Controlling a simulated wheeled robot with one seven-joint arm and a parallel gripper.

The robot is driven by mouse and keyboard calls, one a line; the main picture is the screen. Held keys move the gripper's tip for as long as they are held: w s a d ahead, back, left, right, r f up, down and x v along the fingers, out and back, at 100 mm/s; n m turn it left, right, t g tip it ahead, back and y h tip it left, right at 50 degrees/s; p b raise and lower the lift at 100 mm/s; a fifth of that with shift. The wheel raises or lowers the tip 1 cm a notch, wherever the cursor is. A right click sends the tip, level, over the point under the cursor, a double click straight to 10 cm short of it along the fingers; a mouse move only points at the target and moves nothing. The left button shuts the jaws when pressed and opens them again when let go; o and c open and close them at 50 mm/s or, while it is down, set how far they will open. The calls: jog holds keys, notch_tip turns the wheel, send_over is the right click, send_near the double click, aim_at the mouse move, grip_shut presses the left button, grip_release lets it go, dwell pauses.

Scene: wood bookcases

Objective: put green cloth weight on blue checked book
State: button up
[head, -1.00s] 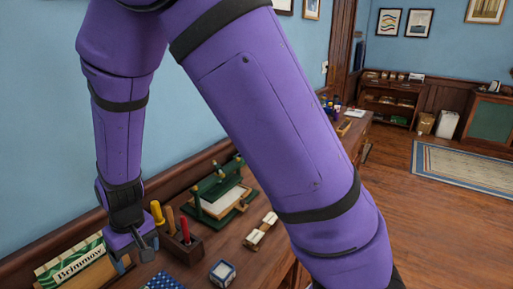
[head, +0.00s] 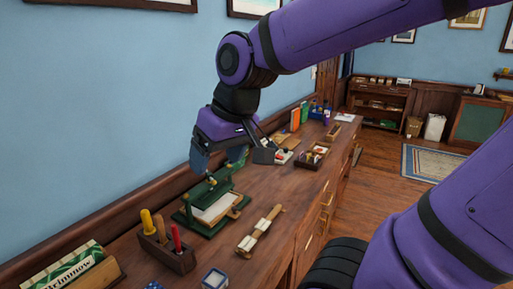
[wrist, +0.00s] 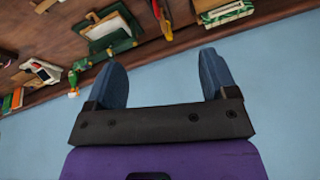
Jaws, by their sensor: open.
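My gripper (head: 230,158) is open and empty above the desk, near the green press, in the head view. In the wrist view its two blue fingers (wrist: 160,62) stand wide apart, with only blue wall and the desk's back edge between them. A blue piece with a white pattern (head: 153,286) barely shows at the bottom edge of the head view; it may be the blue checked book, but it is mostly cut off. I cannot pick out the green cloth weight with certainty in either view.
A green press (head: 210,205) stands on the desk (head: 200,255). Nearby are a tool holder (head: 172,250), a wooden piece with pale blocks (head: 258,232), a blue-and-white box (head: 215,279) and a green sign (head: 68,270). A small compartment tray (head: 313,156) and upright books stand farther along.

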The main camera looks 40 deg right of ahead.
jog(key=s+d+r+m+t+h, duration=0.1)
jog(key=s+d+r, duration=0.1)
jog(key=s, duration=0.4)
jog(key=shift+s+d+r+h, duration=0.25)
jog(key=shift+s+d+h, duration=0.05)
jog(key=shift+d, duration=0.5)
